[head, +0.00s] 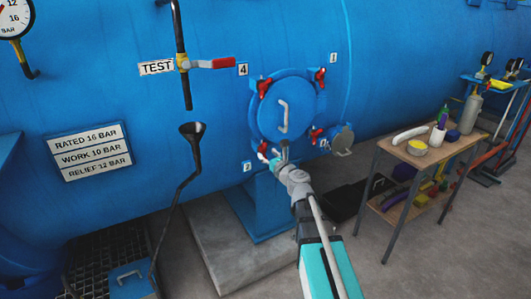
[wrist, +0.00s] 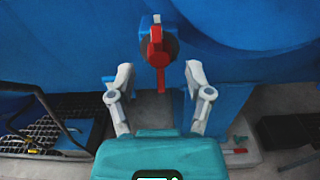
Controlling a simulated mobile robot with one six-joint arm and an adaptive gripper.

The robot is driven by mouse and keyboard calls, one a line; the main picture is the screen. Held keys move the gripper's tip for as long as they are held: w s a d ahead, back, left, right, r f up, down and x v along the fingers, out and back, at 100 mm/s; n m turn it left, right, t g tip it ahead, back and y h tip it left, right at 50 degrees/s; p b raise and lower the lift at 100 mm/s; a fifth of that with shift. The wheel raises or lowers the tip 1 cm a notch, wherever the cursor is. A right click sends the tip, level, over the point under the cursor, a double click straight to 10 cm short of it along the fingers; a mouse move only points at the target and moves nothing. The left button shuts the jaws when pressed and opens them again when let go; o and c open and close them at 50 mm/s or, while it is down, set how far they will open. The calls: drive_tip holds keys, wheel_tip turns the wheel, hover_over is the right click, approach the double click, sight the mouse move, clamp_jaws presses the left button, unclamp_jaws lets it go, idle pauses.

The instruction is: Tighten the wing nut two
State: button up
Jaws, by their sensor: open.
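Wing nut two, red, shows in the head view (head: 263,148) at the lower left of the round blue hatch (head: 283,112), near the label "2" (head: 247,166). In the wrist view the red wing nut (wrist: 156,70) stands upright on its bolt, a long wing pointing down. My gripper (wrist: 158,78) is open, with one finger to each side of the nut and clear gaps on both sides. The nut appears near or just beyond the fingertips; the exact depth is hard to tell. In the head view my gripper (head: 279,160) partly hides the area beside the nut.
Other red wing nuts sit at the hatch's upper left (head: 263,88), upper right (head: 320,75) and lower right (head: 315,135). A funnel pipe (head: 193,150) stands left of the hatch. A cluttered side table (head: 425,155) is at right. A blue support (head: 258,205) stands below.

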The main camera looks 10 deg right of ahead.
drive_tip(key=v, duration=0.9)
drive_tip(key=shift+s, duration=0.15)
drive_tip(key=s+a+f+n+g+y, duration=0.1)
drive_tip(key=s+a+f+n+g, duration=0.4)
drive_tip(key=n, duration=0.5)
drive_tip(key=s+a+f+n+g+y, duration=0.15)
drive_tip(key=a+f+n+g, duration=0.35)
drive_tip(key=n, duration=0.5)
drive_tip(key=s+d+f+n+g+h, duration=0.75)
drive_tip(key=s+n, duration=0.35)
drive_tip(key=n, duration=0.2)
wheel_tip(320, 180, up, 17)
drive_tip(key=p, duration=1.8)
drive_tip(key=shift+a+h, duration=0.3)
